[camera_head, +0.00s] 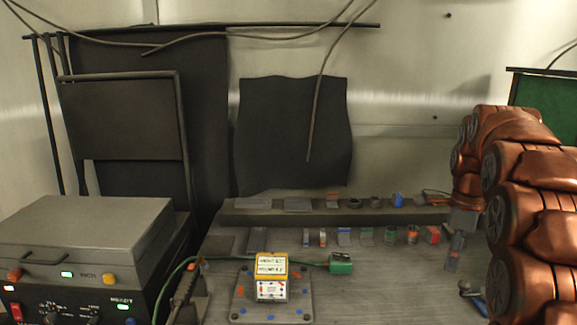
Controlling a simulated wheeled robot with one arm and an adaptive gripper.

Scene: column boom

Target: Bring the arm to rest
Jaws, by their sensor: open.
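My copper-coloured arm fills the right side of the view, its thick links stacked from the lower right corner up to the upper right. My gripper (456,250) appears as a small grey shape below the arm's far end, over the right part of the workbench (385,275). It is open, and nothing shows between its fingers. The fingers are small and partly merge with the bench behind them. The right edge of the bench is hidden behind the arm.
A yellow-and-white block (271,277) sits on a grey plate (240,312) at front centre. A green connector (341,263) with a cable lies beside it. Small parts line a back ledge (290,217). A grey instrument box (85,235) stands left. Black panels (295,130) hang behind.

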